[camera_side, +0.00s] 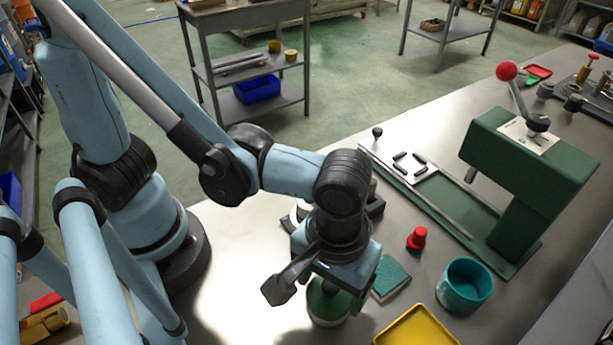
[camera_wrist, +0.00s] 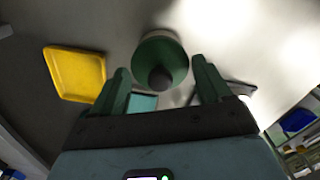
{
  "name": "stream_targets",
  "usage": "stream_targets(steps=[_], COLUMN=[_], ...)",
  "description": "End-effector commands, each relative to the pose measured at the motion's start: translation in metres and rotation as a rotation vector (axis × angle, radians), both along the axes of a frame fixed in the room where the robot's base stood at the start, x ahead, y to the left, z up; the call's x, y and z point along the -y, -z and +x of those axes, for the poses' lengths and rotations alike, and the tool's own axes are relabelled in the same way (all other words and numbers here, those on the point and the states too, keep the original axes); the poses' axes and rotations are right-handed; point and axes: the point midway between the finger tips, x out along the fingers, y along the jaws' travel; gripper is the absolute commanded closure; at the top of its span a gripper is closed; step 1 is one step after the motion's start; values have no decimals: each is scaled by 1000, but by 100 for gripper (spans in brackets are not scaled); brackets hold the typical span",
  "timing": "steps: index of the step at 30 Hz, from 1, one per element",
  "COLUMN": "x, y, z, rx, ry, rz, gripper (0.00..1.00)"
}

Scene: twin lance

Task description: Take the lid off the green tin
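The green tin (camera_side: 327,309) stands on the bench under my gripper (camera_side: 330,283) in the side view, its top partly hidden by the gripper. My gripper (camera_wrist: 160,66) is open, with one green finger on each side of the knob and visible space between. I cannot tell whether the fingertips are level with the knob or above it.
A yellow tray (camera_side: 417,328), a teal cup (camera_side: 464,286), a teal pad (camera_side: 391,277) and a red-topped piece (camera_side: 417,238) lie right of the tin. A green press (camera_side: 525,180) with a red-knobbed lever stands behind them. Bare bench lies left of the tin.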

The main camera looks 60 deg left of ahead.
Motion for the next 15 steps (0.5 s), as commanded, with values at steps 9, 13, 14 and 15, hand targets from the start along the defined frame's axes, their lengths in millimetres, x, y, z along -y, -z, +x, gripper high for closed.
stream_targets(steps=[9,13,14,15], x=[0,0,0,0], y=[0,0,0,-1], z=[0,0,0,0], rx=[0,0,0,0], ry=[0,0,0,0], rz=[0,0,0,0], gripper=[60,60,60,60])
